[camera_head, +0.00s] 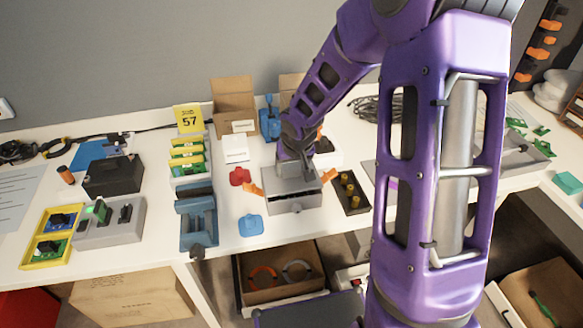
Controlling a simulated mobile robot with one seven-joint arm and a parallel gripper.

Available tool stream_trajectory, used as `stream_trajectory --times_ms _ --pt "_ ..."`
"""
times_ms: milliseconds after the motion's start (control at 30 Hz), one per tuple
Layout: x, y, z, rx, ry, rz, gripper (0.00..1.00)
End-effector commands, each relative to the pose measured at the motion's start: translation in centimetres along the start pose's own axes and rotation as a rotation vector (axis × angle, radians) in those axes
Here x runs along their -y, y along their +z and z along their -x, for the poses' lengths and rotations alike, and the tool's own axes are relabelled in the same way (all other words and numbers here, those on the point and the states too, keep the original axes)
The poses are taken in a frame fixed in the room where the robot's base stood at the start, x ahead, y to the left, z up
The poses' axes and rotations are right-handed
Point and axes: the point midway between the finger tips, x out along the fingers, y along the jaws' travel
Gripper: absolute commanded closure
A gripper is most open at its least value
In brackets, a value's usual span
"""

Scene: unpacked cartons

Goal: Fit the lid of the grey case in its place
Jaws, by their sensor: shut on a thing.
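The grey case (294,205) stands near the front of the white table, in the middle of the head view. An orange latch sticks out at its left side (254,188) and another at its right side (329,176). The grey lid (312,186) is over the case, with a dark line between them along the front. Whether it is seated or slightly raised, I cannot tell. My gripper (295,172) points down at the middle of the lid and is shut on it. The fingertips are small and partly hidden by my wrist.
A blue vise-like fixture (198,222) and a blue piece (251,225) stand left of the case, with a red piece (240,176) behind. A dark tray with brass parts (351,194) lies close on the right. Cardboard boxes (234,103) stand behind.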

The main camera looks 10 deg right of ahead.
Motion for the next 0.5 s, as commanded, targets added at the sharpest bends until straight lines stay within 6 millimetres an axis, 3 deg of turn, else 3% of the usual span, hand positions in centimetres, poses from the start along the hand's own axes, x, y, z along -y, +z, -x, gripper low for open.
stream_trajectory --times_ms 500 --pt "0.0 0.7 -1.6 -0.001 0.0 0.0 0.93"
